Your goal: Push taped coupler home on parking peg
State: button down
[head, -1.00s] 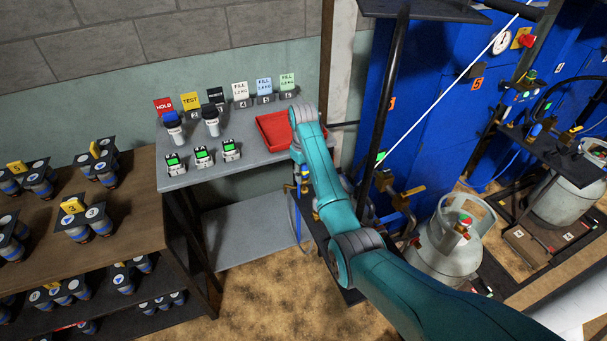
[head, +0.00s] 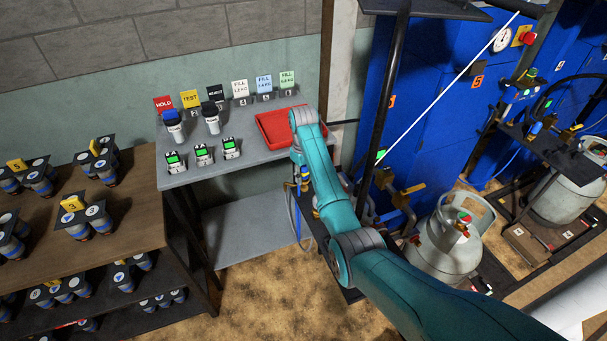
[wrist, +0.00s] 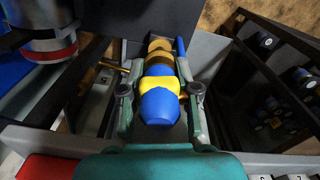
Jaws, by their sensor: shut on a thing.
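In the wrist view, my gripper (wrist: 160,90) is shut on a blue coupler (wrist: 158,106) with a yellow tape band round its middle. One finger lies on each side of it. Brass-coloured rings (wrist: 159,48) stand in line with the coupler's far end, and blue shows between them and the tape. I cannot make out the peg itself, nor whether a gap is left at the coupler's far end.
A grey bench (head: 262,152) carries a red tray (head: 270,131), label cards and small devices with green screens. A blue cabinet (head: 433,110) and a dark post (head: 384,115) stand right of my arm. A gas cylinder (head: 440,250) stands below. Dark shelving shows in the wrist view (wrist: 272,85).

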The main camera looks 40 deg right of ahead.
jog(key=shift+f, duration=1.2)
jog(key=c, duration=0.8)
grip_release()
jog(key=shift+o, duration=0.2)
jog(key=shift+r, duration=3.75)
